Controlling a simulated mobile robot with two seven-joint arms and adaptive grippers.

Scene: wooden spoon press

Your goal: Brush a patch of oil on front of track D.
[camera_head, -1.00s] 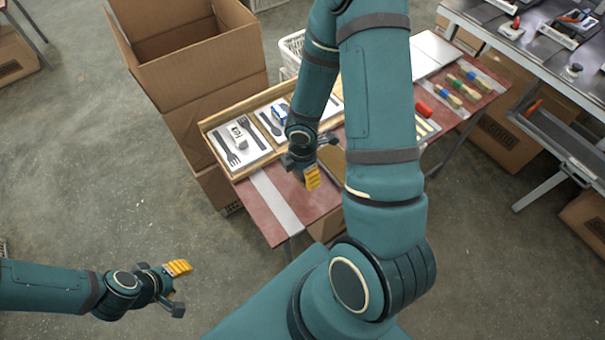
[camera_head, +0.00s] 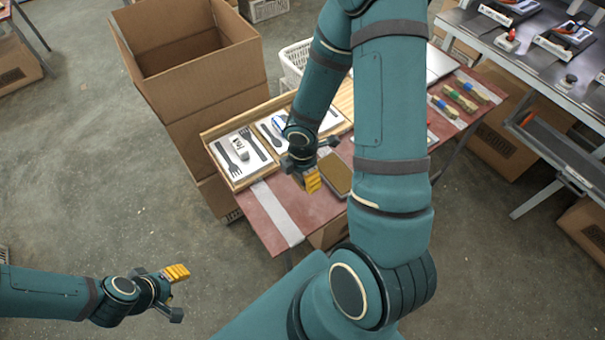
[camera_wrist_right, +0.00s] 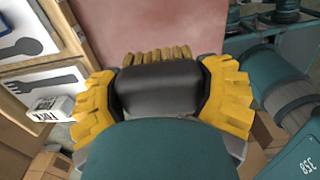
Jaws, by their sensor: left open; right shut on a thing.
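My right gripper (camera_head: 318,167) hangs over the red table (camera_head: 318,208), beside a tan pad in a dark frame (camera_head: 339,173). My left gripper (camera_head: 181,292) is open and empty, over the floor at the lower left. A wooden tray (camera_head: 236,189) holds white cards with dark cutlery shapes and a white lettered block (camera_head: 240,148). I cannot make out which thing is track D, nor any oil patch.
A tall open cardboard box (camera_head: 190,75) stands left of the table. Several coloured brush-like tools (camera_head: 460,97) lie at the table's far right. A metal bench (camera_head: 540,80) with small items is at the upper right.

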